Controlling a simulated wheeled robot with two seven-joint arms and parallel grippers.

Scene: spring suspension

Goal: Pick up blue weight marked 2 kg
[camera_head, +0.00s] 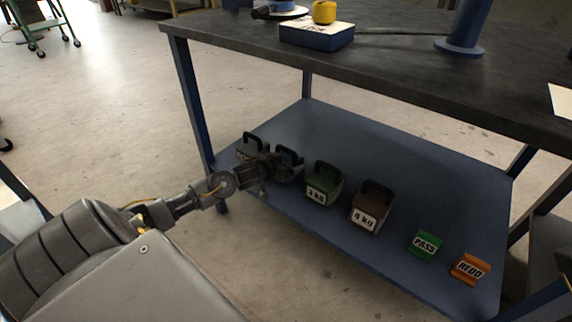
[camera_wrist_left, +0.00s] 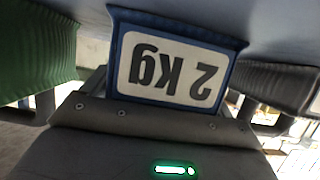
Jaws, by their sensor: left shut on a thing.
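The blue weight (camera_wrist_left: 117,53) shows close up in the left wrist view, with its white "2 Kg" label upside down. In the head view the blue weight (camera_head: 290,177) is on the lower shelf, second from the left in a row of weights, and partly hidden by my left gripper. Its dark handle arches above it. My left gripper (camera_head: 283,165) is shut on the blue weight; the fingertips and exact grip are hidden. I cannot tell any gap under the weight. My right gripper is not in view.
A grey weight (camera_head: 246,152) stands close on the left, a green 3 kg weight (camera_head: 322,186) on the right, then a brown 4 kg weight (camera_head: 371,207). Green PASS (camera_head: 426,245) and orange REDO (camera_head: 470,268) blocks follow. The tabletop (camera_head: 400,62) overhangs the blue shelf (camera_head: 345,140).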

